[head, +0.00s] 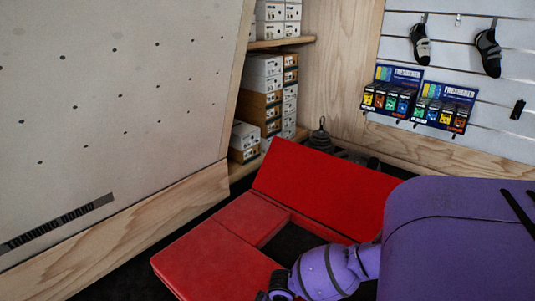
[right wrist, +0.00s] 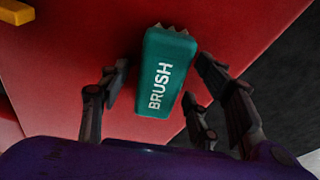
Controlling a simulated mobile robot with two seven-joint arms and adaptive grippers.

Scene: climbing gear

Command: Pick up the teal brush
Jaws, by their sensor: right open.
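The teal brush (right wrist: 166,75) is a block with white BRUSH lettering and a jagged far end. In the right wrist view it lies on a red surface (right wrist: 90,60). My right gripper (right wrist: 160,82) is open, with its dark fingers on either side of the brush. A gap shows between the brush and the fingers, and I see no grip on it. The near end of the brush is close to my purple gripper body. In the head view the brush does not show, and a purple arm of mine covers the lower right. My left gripper is not in view.
A red folding mat (head: 205,262) lies on the dark floor beside the wooden training board (head: 120,110). Shelves with shoe boxes (head: 262,95) stand behind. A slatted wall holds climbing shoes (head: 488,52) and freshener boxes (head: 440,105). A yellow item (right wrist: 16,12) lies near the brush.

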